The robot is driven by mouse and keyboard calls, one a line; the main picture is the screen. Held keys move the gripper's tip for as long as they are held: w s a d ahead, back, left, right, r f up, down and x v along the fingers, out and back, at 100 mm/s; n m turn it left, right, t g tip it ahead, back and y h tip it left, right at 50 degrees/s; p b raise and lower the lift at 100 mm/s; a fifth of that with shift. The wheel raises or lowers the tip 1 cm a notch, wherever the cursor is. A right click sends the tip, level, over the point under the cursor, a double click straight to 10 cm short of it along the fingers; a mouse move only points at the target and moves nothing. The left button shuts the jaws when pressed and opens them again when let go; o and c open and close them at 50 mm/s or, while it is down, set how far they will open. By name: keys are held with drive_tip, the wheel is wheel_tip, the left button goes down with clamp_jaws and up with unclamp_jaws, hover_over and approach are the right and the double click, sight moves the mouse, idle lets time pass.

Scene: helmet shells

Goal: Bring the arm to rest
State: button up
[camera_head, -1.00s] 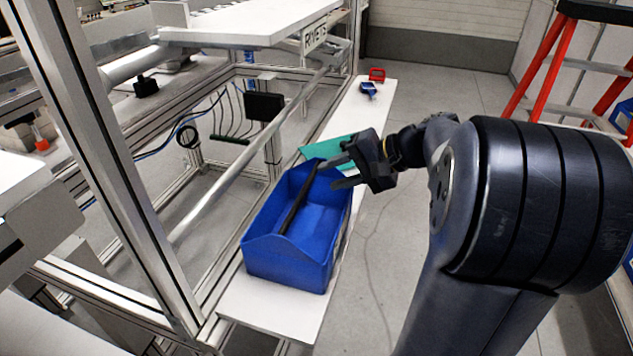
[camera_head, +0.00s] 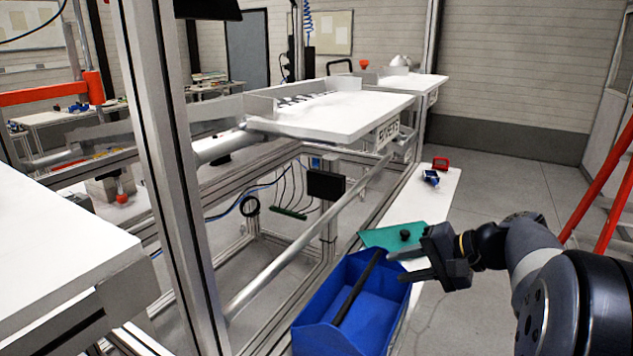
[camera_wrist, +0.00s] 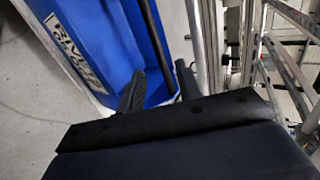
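My gripper (camera_head: 412,266) is above the right rim of a blue bin (camera_head: 315,338) in the head view, its two fingers spread apart with nothing between them. The wrist view also shows my gripper (camera_wrist: 158,88) with its fingers apart, and the blue bin (camera_wrist: 130,28) with a white label behind them. A dark bar lies slanted across the bin (camera_head: 356,288). My arm reaches in from the lower right and is bent.
The bin stands on a narrow white shelf (camera_head: 440,205). A green sheet (camera_head: 385,238) with a dark knob, a blue item (camera_head: 431,178) and a red item (camera_head: 441,163) lie farther along it. Metal frame posts (camera_head: 170,150) stand left. Open floor and a red ladder (camera_head: 608,185) are right.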

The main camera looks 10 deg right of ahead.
sight(368, 274)
drive_tip(key=x, duration=0.9)
drive_tip(key=shift+a+p, duration=0.1)
drive_tip(key=shift+p, duration=0.3)
